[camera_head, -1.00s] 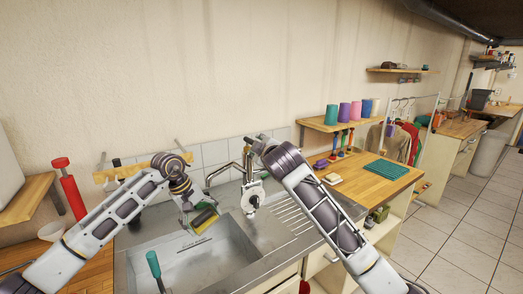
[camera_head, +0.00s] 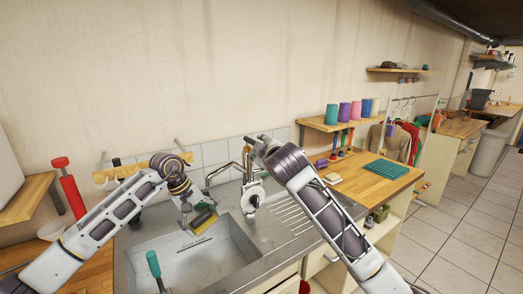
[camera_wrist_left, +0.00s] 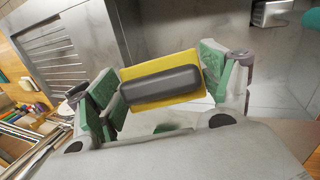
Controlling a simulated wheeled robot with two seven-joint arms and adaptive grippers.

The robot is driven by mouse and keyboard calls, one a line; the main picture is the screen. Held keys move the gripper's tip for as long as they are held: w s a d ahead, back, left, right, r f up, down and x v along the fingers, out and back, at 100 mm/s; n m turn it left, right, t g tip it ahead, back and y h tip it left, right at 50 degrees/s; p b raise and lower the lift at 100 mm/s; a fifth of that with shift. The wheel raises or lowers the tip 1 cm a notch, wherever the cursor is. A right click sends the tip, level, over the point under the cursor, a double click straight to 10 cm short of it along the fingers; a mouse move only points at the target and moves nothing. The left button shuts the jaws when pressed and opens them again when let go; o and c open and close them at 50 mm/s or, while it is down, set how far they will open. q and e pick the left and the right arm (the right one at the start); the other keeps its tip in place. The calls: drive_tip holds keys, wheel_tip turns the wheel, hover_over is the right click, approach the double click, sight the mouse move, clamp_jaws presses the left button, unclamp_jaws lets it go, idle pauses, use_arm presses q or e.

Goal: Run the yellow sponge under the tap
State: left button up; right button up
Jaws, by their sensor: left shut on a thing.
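The yellow sponge (camera_head: 205,222) with a dark grey block on its face is held over the sink basin (camera_head: 190,262). My left gripper (camera_head: 200,213) is shut on it. In the left wrist view the sponge (camera_wrist_left: 188,62) sits between the two green-padded fingers of that gripper (camera_wrist_left: 163,84). The tap (camera_head: 221,170) is a curved metal spout at the back of the sink; in the head view its end appears above the sponge. No water stream is visible. My right gripper (camera_head: 252,196) is beside the tap on its right; its finger opening and any contact are unclear.
A teal-handled tool (camera_head: 153,264) stands at the basin's front left. The ribbed drainboard (camera_head: 288,218) lies right of the basin. A wooden counter (camera_head: 370,184) farther right holds a teal mat (camera_head: 387,169) and small items. A red tool (camera_head: 70,190) stands at left.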

use_arm(q)
drive_tip(key=s+b, duration=0.2)
drive_tip(key=s, duration=0.5)
drive_tip(key=shift+s, duration=0.25)
idle(0.7)
idle(1.5)
drive_tip(key=s+r, duration=0.4)
drive_tip(key=s, duration=0.1)
drive_tip(key=shift+a, duration=0.15)
idle(0.6)
idle(1.2)
